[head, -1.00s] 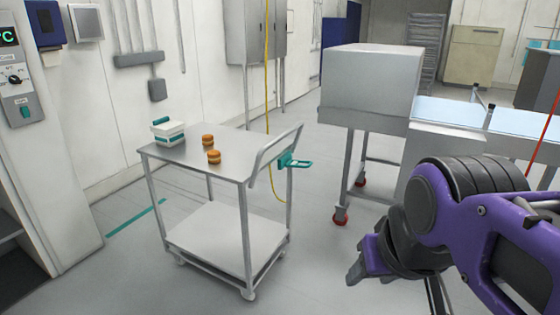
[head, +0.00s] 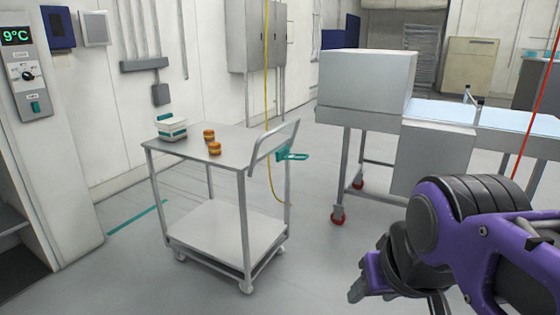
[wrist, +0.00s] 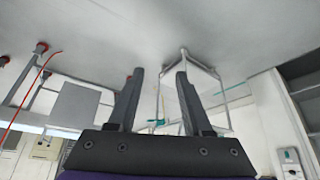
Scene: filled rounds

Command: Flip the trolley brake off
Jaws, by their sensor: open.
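The steel trolley (head: 220,222) stands left of the middle in the head view, with a top shelf, a lower shelf and small casters. A push handle (head: 272,146) rises at its right end, with a teal loop-shaped part (head: 294,155) beside it. I cannot make out which part is the brake. My gripper (head: 362,285) is at the lower right, apart from the trolley. In the wrist view my gripper (wrist: 160,85) is open and empty, and the trolley (wrist: 190,95) shows upside down beyond the fingers.
Two orange-brown round items (head: 212,142) and a white and teal tub (head: 172,129) sit on the trolley top. A steel machine (head: 366,88) with red casters stands to the right. A yellow hose (head: 267,85) hangs behind the trolley. Floor between trolley and gripper is clear.

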